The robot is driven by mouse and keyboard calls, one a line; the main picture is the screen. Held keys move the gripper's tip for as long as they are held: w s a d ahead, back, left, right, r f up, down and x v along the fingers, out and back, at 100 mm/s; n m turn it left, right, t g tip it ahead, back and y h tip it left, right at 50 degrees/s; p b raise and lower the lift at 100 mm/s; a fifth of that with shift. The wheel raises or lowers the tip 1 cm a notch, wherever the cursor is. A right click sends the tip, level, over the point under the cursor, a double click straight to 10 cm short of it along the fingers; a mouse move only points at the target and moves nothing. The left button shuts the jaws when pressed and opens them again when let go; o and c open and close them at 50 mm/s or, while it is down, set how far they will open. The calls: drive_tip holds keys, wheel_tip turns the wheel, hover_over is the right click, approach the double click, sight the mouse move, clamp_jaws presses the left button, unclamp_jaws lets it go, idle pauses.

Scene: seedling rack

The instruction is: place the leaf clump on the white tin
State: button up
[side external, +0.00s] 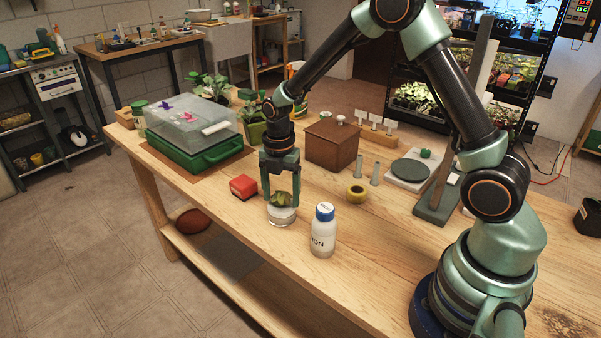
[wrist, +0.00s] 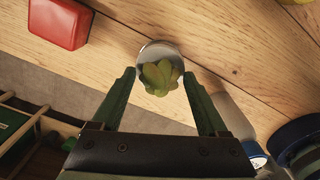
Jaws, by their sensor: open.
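The green leaf clump (side external: 280,199) sits on top of the white tin (side external: 282,216), near the front edge of the table. My gripper (side external: 282,203) points down over the tin, with one finger on each side of the clump. In the wrist view the clump (wrist: 160,78) lies over the round tin (wrist: 153,49), between my spread fingertips (wrist: 158,74). Gaps show between the clump and both fingers there, so the gripper is open and not holding it. The clump covers much of the tin's top.
A white bottle with a blue cap (side external: 323,232) stands close, right of the tin. A red box (side external: 243,187) lies to its left.

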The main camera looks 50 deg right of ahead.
sight(281, 194)
wheel_tip(281, 194, up, 11)
drive_tip(key=s+r+m+t, duration=0.2)
drive_tip(key=s+r+m, duration=0.2)
drive_tip(key=s+m, duration=0.3)
drive_tip(key=s+r+m+t, duration=0.3)
drive_tip(key=s+r+m, duration=0.2)
drive_tip(key=m, duration=1)
drive_tip(key=s, duration=0.3)
drive_tip(key=shift+a+r+t, duration=0.2)
drive_tip(key=shift+a+t, duration=0.05)
drive_tip(key=shift+t, duration=0.05)
